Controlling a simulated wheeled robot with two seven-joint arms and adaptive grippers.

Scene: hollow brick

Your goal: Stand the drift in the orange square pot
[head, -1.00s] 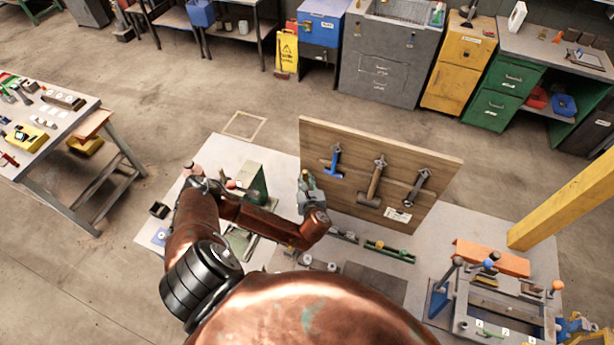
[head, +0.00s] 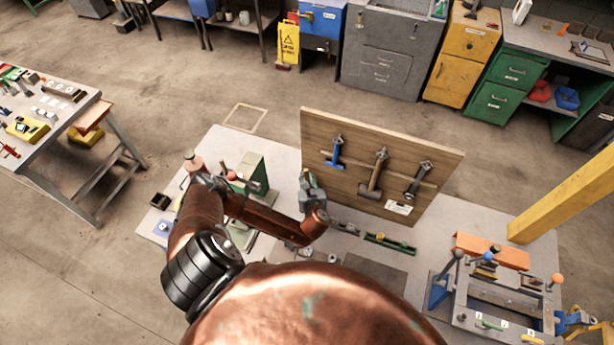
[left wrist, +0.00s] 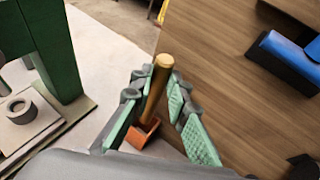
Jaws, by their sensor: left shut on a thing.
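The drift (left wrist: 157,88) is a brass-coloured rod standing roughly upright between the green-padded fingers of my left gripper (left wrist: 155,88) in the left wrist view. The gripper is shut on it. The orange square pot (left wrist: 138,138) shows below, between the fingers, partly hidden by them. The drift's lower end overlaps the pot in this view; I cannot tell whether it is inside or just above. In the head view my left gripper (head: 311,185) is at the left edge of the wooden tool board, and the drift and pot cannot be made out. My right gripper is not in view.
The wooden board (head: 345,185) with hanging hammers stands close right of the gripper. A green press (head: 253,175) stands to its left.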

